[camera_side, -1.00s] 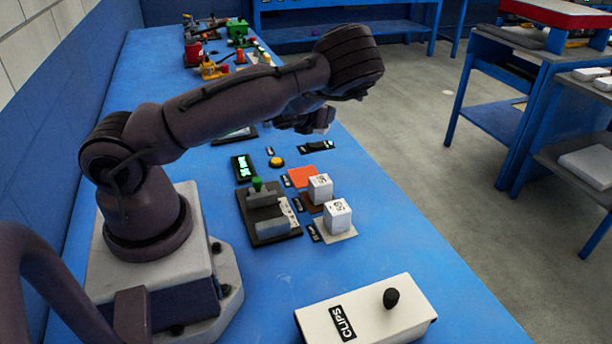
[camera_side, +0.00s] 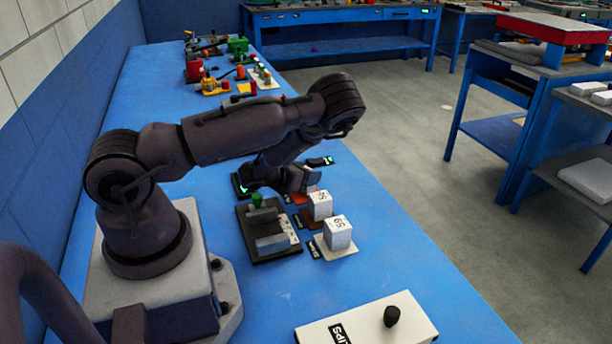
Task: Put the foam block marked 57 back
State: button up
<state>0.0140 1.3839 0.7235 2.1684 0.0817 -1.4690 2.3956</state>
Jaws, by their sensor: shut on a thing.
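My gripper (camera_side: 305,181) is low over the blue bench, above the orange-red pad (camera_side: 298,198), which it partly covers. It is shut on a small greyish block, mostly hidden by the fingers; no number on it can be read. A white foam block (camera_side: 319,206) with a two-digit mark stands just in front, on a dark brown pad. Another marked white foam block (camera_side: 338,233) stands nearer the camera on a light pad (camera_side: 337,254). Their digits are too small to read surely. No block marked 57 can be made out.
A black fixture (camera_side: 285,252) with grey pieces and a green knob stands left of the blocks. A white box (camera_side: 355,325) with a black knob is at the front. Several coloured parts lie at the bench's far end. The bench between the fixture and white box is clear.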

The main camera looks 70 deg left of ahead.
jog(key=shift+f, duration=0.4)
jog(key=o, duration=1)
